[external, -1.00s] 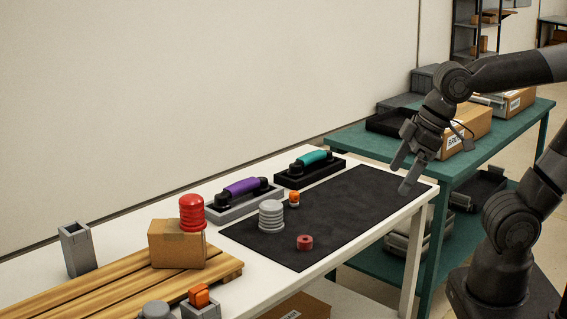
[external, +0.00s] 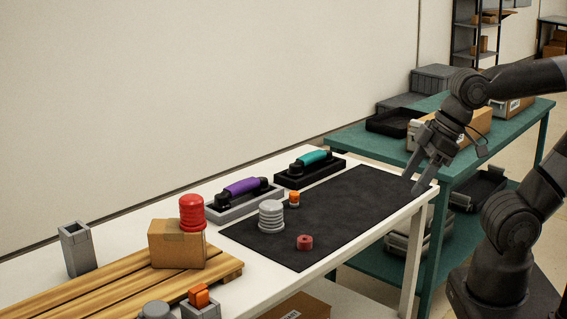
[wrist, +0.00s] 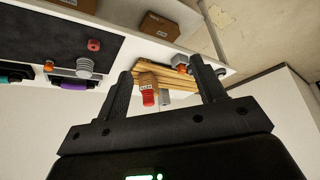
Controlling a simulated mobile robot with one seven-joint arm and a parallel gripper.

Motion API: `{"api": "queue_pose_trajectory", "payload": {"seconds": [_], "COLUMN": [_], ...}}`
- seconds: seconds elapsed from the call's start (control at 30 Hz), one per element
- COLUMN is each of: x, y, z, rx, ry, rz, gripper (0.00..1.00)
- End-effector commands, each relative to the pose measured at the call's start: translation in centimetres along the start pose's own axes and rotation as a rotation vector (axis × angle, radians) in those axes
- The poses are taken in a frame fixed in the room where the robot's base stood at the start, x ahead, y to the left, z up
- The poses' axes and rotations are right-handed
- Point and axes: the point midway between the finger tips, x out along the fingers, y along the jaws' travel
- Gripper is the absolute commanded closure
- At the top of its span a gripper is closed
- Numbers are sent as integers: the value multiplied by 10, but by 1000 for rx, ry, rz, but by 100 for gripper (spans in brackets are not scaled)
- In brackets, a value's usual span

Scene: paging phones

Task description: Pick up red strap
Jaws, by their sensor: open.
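A small red roll (external: 304,242), which looks like a rolled strap, lies on the black mat (external: 350,215) near the table's front edge. It also shows in the wrist view (wrist: 94,45) at the upper left. A larger ribbed red piece (external: 192,212) stands on a cardboard box (external: 176,247); I cannot tell for sure which of the two is the strap. My gripper (external: 414,182) is open and empty, above the mat's right end and apart from both red things. In the wrist view its two fingers (wrist: 162,70) spread with nothing held between them.
A ribbed grey piece (external: 271,217) and a small orange piece (external: 294,198) stand near the red roll. Purple (external: 245,187) and teal (external: 311,158) handled phones rest in trays behind. A wooden pallet (external: 120,285) is at left. The mat's right half is clear.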

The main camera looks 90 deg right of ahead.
Motion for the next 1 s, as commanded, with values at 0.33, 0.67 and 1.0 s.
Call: {"api": "queue_pose_trajectory", "payload": {"seconds": [0.33, 0.67, 1.0], "x": [17, 71, 150], "y": [20, 80, 166], "z": [-31, -88, -115], "rx": [55, 174, 311], "ry": [-69, -212, -354], "rz": [49, 121, 144], "gripper": [37, 37, 37]}}
